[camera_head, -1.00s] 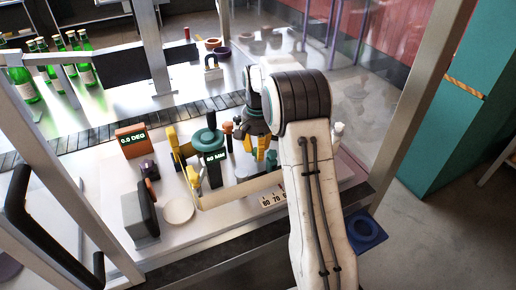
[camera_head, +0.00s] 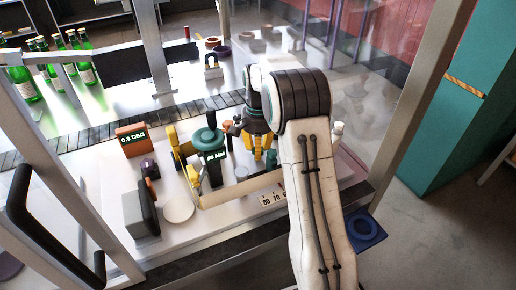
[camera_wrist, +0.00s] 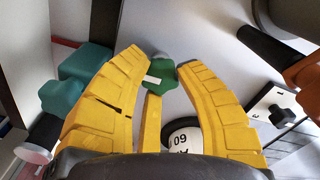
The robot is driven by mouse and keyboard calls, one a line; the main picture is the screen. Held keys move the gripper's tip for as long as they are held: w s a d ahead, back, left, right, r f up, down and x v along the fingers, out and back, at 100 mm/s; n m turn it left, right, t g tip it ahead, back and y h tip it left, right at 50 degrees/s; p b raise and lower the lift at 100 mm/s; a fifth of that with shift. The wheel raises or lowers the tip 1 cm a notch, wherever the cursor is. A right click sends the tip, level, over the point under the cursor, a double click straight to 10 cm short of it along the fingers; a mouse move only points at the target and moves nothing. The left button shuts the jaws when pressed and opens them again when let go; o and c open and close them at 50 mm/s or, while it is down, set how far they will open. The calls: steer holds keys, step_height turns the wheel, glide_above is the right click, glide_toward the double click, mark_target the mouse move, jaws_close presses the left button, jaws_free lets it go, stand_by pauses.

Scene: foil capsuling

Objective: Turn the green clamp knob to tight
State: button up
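The green clamp knob (camera_wrist: 163,76) has a white mark and lies between the fingertips of my gripper (camera_wrist: 164,62) in the wrist view. In the head view my gripper (camera_head: 265,155) points down over the right part of the white bench fixture. The knob cannot be made out there.
A teal-topped post with a display (camera_head: 212,158), an orange display reading 0.0 DEG (camera_head: 131,140) and yellow uprights (camera_head: 184,158) stand left of my gripper. A numbered scale (camera_head: 272,197) lies in front. Green bottles (camera_head: 83,64) stand far left. Metal frame posts (camera_head: 153,45) flank the bench.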

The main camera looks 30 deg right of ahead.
steer(key=o, duration=0.5)
step_height(320, 180, up, 12)
steer(key=shift+f, duration=0.1)
stand_by(0.5)
stand_by(0.5)
